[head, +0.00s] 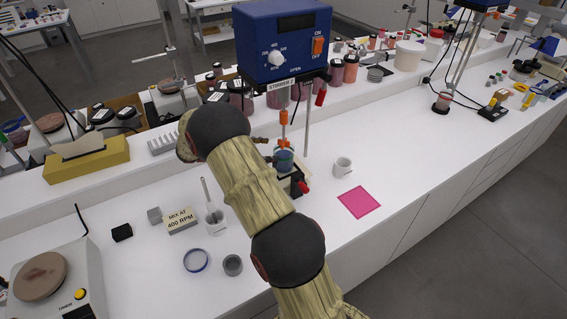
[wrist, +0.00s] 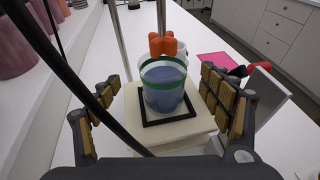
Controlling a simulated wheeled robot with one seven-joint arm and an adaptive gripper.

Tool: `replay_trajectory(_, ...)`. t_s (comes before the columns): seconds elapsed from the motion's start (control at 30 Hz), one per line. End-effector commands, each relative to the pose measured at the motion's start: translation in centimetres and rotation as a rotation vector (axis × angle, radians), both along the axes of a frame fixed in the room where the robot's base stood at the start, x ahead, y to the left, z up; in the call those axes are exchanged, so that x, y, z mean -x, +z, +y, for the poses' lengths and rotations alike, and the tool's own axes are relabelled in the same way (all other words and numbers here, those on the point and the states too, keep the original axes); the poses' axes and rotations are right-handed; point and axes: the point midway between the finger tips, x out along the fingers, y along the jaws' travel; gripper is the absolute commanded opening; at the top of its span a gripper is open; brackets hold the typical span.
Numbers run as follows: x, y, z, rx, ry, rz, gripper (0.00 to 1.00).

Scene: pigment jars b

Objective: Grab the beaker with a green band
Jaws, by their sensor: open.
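The beaker with a green band (wrist: 164,88) stands upright in the wrist view, clear-walled, with blue contents. It sits on a small pale platform with a black square frame (wrist: 148,118). The orange stirrer head (wrist: 168,46) is just above or at its mouth; I cannot tell whether it reaches inside. In the head view the beaker (head: 284,160) shows beside my arm, under the blue stirrer unit (head: 283,42). My gripper (wrist: 160,100) is open and empty, its padded fingers on the left and right of the beaker with gaps between.
A white mug (head: 342,166) and a pink mat (head: 359,202) are right of the stirrer. Left of my arm are a sign (head: 181,220), a glass flask (head: 215,222), a blue ring (head: 197,260) and a grey cup (head: 232,265). The stirrer's metal rod stands close behind the beaker.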

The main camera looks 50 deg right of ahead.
Motion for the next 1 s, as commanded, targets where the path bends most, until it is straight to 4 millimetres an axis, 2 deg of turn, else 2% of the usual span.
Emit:
replay_trajectory(0.27, 1.4, -0.8, -1.9, -0.001, -0.003, 0.000, 0.79)
replay_trajectory(0.53, 3.2, -1.9, -4.8, -0.001, -0.002, 0.000, 0.79)
replay_trajectory(0.77, 3.2, -1.9, -5.0, -0.001, 0.000, 0.000, 0.79)
replay_trajectory(1.0, 3.2, -1.9, -5.0, -0.001, 0.000, 0.000, 0.66)
